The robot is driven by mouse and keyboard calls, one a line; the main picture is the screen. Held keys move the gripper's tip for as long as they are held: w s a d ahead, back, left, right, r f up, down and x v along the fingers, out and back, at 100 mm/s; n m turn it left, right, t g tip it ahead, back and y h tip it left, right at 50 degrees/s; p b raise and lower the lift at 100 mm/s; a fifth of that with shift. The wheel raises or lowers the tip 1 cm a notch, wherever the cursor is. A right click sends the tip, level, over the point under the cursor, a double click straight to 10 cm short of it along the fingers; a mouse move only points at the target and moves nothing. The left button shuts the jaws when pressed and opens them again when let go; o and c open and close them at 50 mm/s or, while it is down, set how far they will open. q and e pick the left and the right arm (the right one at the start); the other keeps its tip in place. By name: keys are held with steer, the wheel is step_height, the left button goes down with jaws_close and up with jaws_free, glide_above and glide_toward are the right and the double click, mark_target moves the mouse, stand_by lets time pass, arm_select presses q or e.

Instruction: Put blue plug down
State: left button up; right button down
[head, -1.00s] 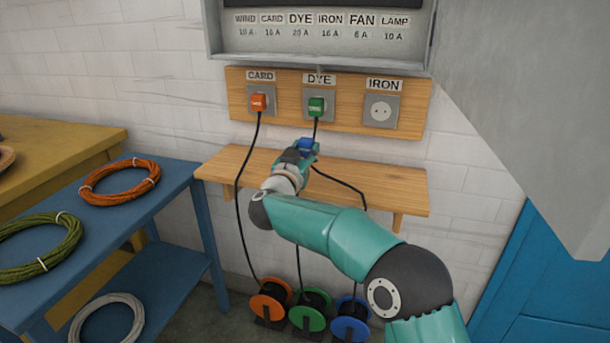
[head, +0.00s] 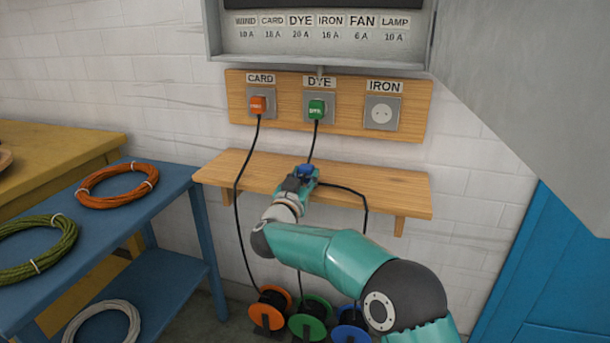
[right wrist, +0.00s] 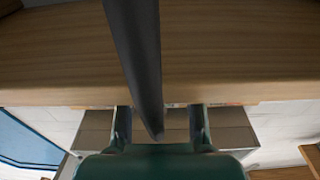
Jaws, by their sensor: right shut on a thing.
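The blue plug (head: 305,169) is at the tip of my right gripper (head: 303,175), which is shut on it. In the head view it appears over the wooden shelf (head: 390,187), near its middle; I cannot tell whether it touches the shelf. The gripper hides much of the plug. Its black cable leaves to the right and hangs over the shelf's front edge towards the blue reel (head: 350,328). In the right wrist view a thick dark cable (right wrist: 135,55) crosses in front of the shelf wood. My left gripper is not in view.
The orange plug (head: 258,105) sits in the CARD socket and the green plug (head: 316,109) in the DYE socket. The IRON socket (head: 382,114) is empty. Their cables hang past the shelf to the orange reel (head: 269,311) and green reel (head: 310,319). The shelf's right part is clear.

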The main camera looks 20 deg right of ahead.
steer(key=c, duration=0.7)
jaws_free()
steer(key=shift+c, duration=0.2)
steer(key=shift+r, duration=0.1)
steer(key=shift+r, duration=0.55)
steer(key=r+p+v, duration=0.1)
steer(key=p+v, duration=0.1)
steer(key=v, duration=0.9)
steer(key=s+f+n+g+y, duration=0.25)
steer(key=f+y, duration=0.25)
steer(key=f, duration=1)
steer(key=s+f+n+g+y, duration=0.2)
steer(key=s+f+n+y, duration=0.15)
steer(key=f, duration=1.25)
steer(key=s+a+f+g+y, duration=0.2)
steer(key=s+f+g+y, duration=0.2)
steer(key=s+f, duration=0.7)
steer(key=s+f+g+y, duration=0.1)
steer(key=s+f+g, duration=0.1)
steer(key=s, duration=0.7)
steer(key=s+a+f+m+g+y, duration=0.1)
steer(key=s+g, duration=0.3)
steer(key=s, duration=0.6)
steer(key=shift+s+a+f, duration=0.15)
steer(key=shift+f, duration=0.65)
